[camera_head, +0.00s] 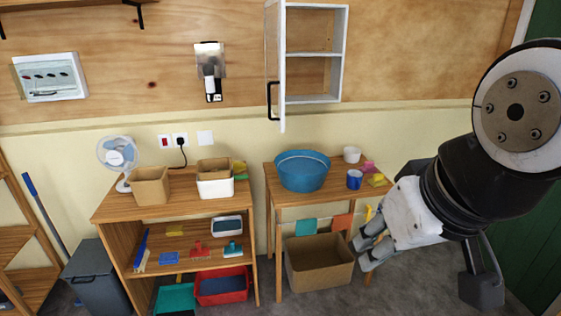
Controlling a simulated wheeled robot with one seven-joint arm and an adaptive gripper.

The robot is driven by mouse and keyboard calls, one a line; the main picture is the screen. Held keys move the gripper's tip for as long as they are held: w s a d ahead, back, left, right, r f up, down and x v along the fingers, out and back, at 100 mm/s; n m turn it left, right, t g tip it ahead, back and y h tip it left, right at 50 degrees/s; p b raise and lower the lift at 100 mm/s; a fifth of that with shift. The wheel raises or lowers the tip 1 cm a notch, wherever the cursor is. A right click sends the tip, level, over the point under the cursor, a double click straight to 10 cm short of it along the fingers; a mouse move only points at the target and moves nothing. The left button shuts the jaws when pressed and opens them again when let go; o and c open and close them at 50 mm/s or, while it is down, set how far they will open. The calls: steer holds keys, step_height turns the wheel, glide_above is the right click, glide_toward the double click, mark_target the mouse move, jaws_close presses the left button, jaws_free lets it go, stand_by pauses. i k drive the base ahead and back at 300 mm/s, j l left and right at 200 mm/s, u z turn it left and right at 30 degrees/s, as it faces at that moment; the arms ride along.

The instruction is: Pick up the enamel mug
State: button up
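A small blue mug-like cup (354,180) stands upright on the right part of the wooden table (285,199). A small white cup (352,154) stands behind it, near the wall. I cannot tell for certain which of the two is the enamel mug; any handle is too small to make out. My gripper (361,253) is in front of the table's right side, lower in the picture than both cups and apart from them. Its two grey fingers are spread with a gap between them, and nothing shows in it.
A large blue basin (303,171) stands left of the cups. Pink and yellow sponges (377,180) lie close on the right. A cardboard box (320,262) is below the table. An open white wall cabinet (316,55) hangs above. A wooden shelf (180,212) with containers stands left.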

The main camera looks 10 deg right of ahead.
mark_target(355, 181)
steer(key=i+l, duration=0.25)
steer(key=l, duration=0.15)
steer(key=i+l, duration=0.25)
steer(key=l, duration=0.15)
steer(key=i+l, duration=0.25)
steer(key=l, duration=0.15)
steer(key=i+l, duration=0.25)
steer(key=l, duration=0.15)
steer(key=i+l, duration=0.25)
steer(key=l, duration=0.15)
